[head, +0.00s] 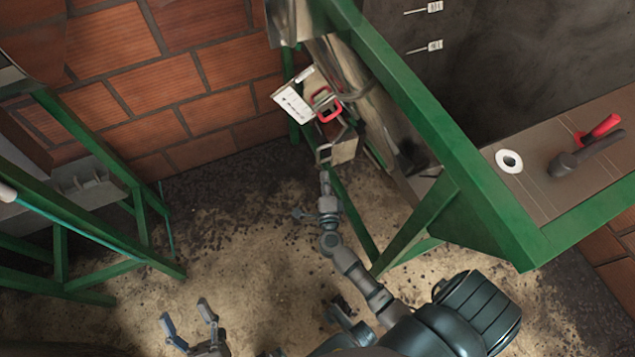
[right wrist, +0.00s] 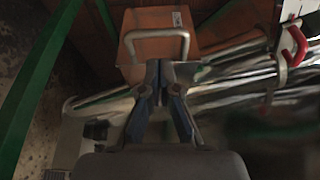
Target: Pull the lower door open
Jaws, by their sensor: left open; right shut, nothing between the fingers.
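A pale metal loop handle (right wrist: 156,36) stands on a brownish box-like part (right wrist: 185,22) in the right wrist view. I take this part to be the lower door, but the frames do not settle it. The handle (head: 323,153) also shows in the head view, below a red handle (head: 327,104). My right gripper (right wrist: 159,68) is shut and empty, its fingertips close to the handle's open side. I cannot tell whether they touch it. My left gripper (head: 190,318) is open and empty, low in the head view, far from the handles.
A green steel frame (head: 440,145) runs along the right of my right arm. A shelf (head: 545,195) there holds a red-handled tool (head: 597,130) and a white ring (head: 509,161). Another green frame (head: 60,205) stands left. The dirty floor (head: 235,235) between is open.

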